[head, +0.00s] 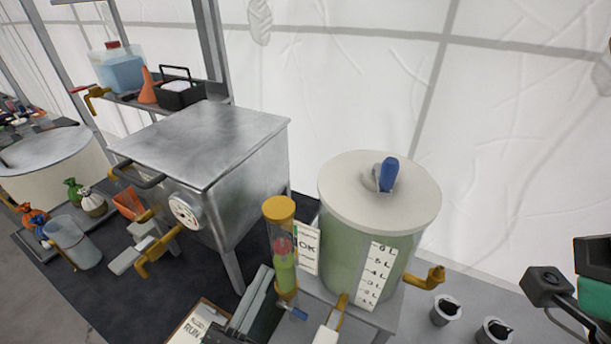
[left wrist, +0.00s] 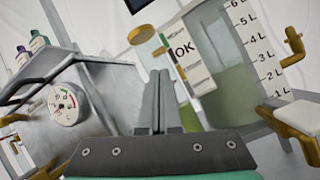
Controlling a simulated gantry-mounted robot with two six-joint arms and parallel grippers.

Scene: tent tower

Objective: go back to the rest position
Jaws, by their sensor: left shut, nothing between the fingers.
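My left gripper (head: 264,274) is at the bottom middle of the head view, beside the yellow-capped sight tube (head: 281,250). Its grey fingers are shut with nothing between them; the left wrist view shows them together (left wrist: 161,100), pointing up at the centre. They appear in front of the gap between the metal box and the clear tank, and I cannot tell their distance to the tube. Part of my right arm (head: 590,292), green and black, shows at the right edge of the head view; its fingertips are outside the picture.
The lidded tank (head: 345,240) with a litre scale stands right of my left gripper. The metal box (head: 205,150) with a dial (head: 185,211) stands left. Space above the tank is clear.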

